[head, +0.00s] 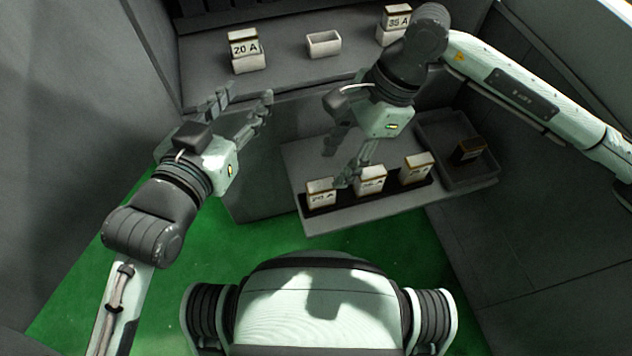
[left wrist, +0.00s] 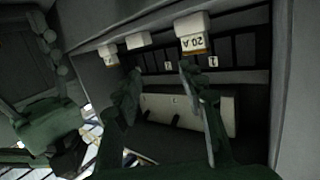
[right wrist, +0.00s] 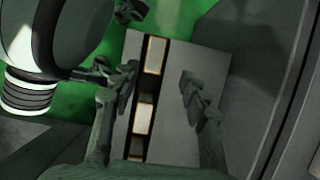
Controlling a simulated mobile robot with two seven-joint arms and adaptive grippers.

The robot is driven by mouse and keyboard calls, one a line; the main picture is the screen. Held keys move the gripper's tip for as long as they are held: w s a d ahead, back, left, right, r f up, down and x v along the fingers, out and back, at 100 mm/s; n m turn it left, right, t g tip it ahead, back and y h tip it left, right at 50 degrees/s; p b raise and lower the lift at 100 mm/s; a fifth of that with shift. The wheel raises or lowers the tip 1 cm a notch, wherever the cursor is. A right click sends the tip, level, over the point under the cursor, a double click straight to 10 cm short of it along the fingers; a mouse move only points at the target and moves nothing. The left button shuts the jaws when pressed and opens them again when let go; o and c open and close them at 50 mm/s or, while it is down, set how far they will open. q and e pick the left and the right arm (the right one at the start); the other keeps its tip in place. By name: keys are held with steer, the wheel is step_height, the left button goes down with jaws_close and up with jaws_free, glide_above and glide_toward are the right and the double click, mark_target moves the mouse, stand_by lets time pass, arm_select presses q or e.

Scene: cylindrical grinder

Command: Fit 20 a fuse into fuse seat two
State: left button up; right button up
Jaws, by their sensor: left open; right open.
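A row of three fuses stands in a dark rack (head: 345,199) on the lower shelf: a 20 A fuse (head: 320,193) at the left, a middle one (head: 370,182) and a right one (head: 417,168), whose ratings are hard to read. The middle seat (head: 323,44) on the upper ledge is empty and white. My right gripper (head: 342,162) is open and empty over the rack; in the right wrist view its fingers (right wrist: 157,85) straddle the fuse row (right wrist: 143,118) from above. My left gripper (head: 247,98) is open and empty below the upper ledge's left end.
The left upper seat holds a 20 A fuse (head: 245,43), which the left wrist view also shows (left wrist: 194,42). The right upper seat holds a 35 A fuse (head: 396,20). A dark fuse (head: 467,151) lies in a grey tray (head: 430,128) right of the rack. Cabinet walls close both sides.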

mark_target(323, 184)
steer(key=x, duration=0.3)
steer(key=s+x, duration=0.1)
steer(key=x, duration=0.1)
steer(key=shift+s+a+f, duration=0.15)
steer(key=shift+a+f, duration=0.1)
steer(key=shift+a, duration=0.05)
steer(key=shift+a+f, duration=0.2)
steer(key=shift+f, duration=0.3)
jaws_close()
